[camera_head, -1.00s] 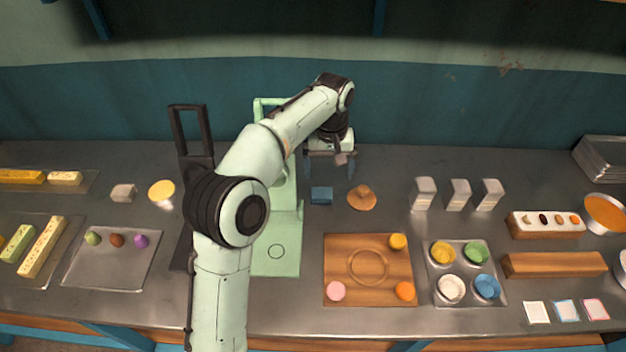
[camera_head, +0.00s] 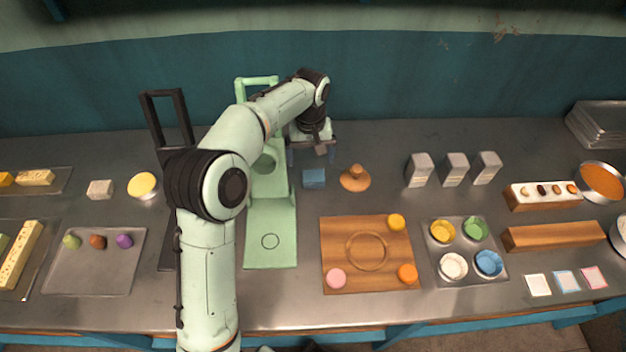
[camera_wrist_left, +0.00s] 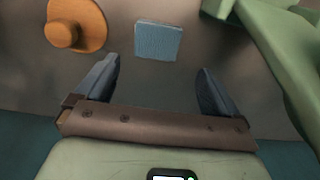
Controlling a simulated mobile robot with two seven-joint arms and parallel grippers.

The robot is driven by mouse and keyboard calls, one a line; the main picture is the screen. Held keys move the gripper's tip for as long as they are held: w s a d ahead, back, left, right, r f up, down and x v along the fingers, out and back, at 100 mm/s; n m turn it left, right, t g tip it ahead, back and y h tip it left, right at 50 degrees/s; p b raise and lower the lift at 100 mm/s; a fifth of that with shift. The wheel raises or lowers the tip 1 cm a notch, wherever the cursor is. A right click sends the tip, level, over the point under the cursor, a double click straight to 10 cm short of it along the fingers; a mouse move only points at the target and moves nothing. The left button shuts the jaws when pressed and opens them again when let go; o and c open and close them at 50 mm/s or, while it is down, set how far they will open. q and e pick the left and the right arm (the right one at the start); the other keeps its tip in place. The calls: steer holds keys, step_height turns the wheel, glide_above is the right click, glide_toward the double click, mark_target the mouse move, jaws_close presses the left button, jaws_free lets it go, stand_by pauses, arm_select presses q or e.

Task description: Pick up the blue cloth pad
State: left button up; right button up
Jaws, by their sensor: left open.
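The blue cloth pad (camera_head: 314,178) is a small flat square lying on the grey metal counter, between the green stand and a round orange-brown knobbed lid. It also shows in the left wrist view (camera_wrist_left: 158,40), clear of the fingers and just past their tips. My left gripper (camera_head: 311,160) is behind the pad, on the wall side, with its two dark blue-grey fingers spread. In the left wrist view the open fingers (camera_wrist_left: 158,76) have nothing between them, and the pad lies roughly in line with the gap. My right gripper is not in view.
The green stand (camera_head: 270,222) is close left of the pad. The knobbed lid (camera_head: 355,180) is close right and also shows in the left wrist view (camera_wrist_left: 88,22). A wooden board (camera_head: 340,253) lies in front. Small cartons (camera_head: 420,171) stand farther right, with bare counter between.

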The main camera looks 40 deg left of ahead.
mark_target(313, 172)
arm_select(q)
steer(key=f, duration=0.5)
steer(key=shift+d+f+b, duration=0.3)
steer(key=shift+f+b, duration=0.05)
steer(key=shift+f, duration=0.05)
steer(key=shift+w, duration=0.1)
steer(key=c, duration=1.1)
